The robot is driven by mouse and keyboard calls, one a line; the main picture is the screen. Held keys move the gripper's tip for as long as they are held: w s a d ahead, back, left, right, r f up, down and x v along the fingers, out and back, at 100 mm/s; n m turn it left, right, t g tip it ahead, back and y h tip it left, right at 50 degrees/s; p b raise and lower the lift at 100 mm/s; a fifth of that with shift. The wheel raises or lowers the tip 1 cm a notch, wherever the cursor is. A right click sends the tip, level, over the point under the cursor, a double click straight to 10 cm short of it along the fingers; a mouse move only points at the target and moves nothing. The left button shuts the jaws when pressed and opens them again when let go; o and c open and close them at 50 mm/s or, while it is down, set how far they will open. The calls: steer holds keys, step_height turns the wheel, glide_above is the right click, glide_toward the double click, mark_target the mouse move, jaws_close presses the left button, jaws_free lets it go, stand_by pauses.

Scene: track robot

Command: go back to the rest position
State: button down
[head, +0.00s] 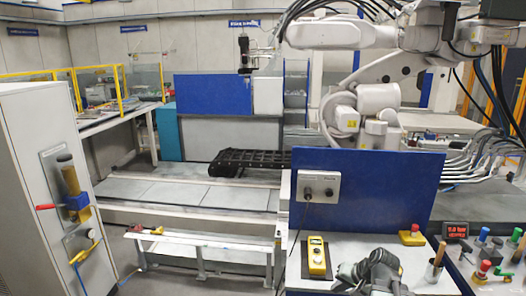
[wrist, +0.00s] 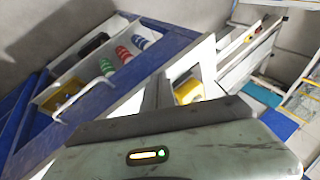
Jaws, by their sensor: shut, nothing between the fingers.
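My gripper (head: 352,274) shows at the bottom of the head view, as the dark grey end of my folded arm. It is low, in front of the light bench top, right of the yellow control box (head: 316,257). It is shut and I see nothing held in it. Its fingertips are small and hard to make out. In the wrist view, a worn grey-green body with a small lit indicator fills the lower part; I cannot tell where the fingertips are there.
A large white industrial arm (head: 345,35) stands behind the blue panel (head: 365,190). A white cabinet (head: 40,190) with handles stands at left. A low white bench (head: 200,240) is at centre. A wooden-handled tool (head: 436,258) and several coloured knobs stand to the right.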

steer(key=s+a+f+n+g+h, duration=0.2)
steer(key=a+n, duration=0.1)
steer(key=a, duration=0.4)
steer(key=s+a+f+n+g+h, duration=0.2)
steer(key=s+a+n+g, duration=0.1)
steer(key=a, duration=0.4)
step_height(320, 180, down, 22)
steer(key=s+b, duration=0.2)
steer(key=b, duration=2)
step_height(320, 180, up, 18)
steer(key=d+p, duration=0.1)
steer(key=p, duration=1.6)
steer(key=shift+s+f+m+y, duration=0.15)
steer(key=shift+f+m+y, duration=0.05)
steer(key=shift+m+y, duration=0.1)
steer(key=shift+f, duration=0.1)
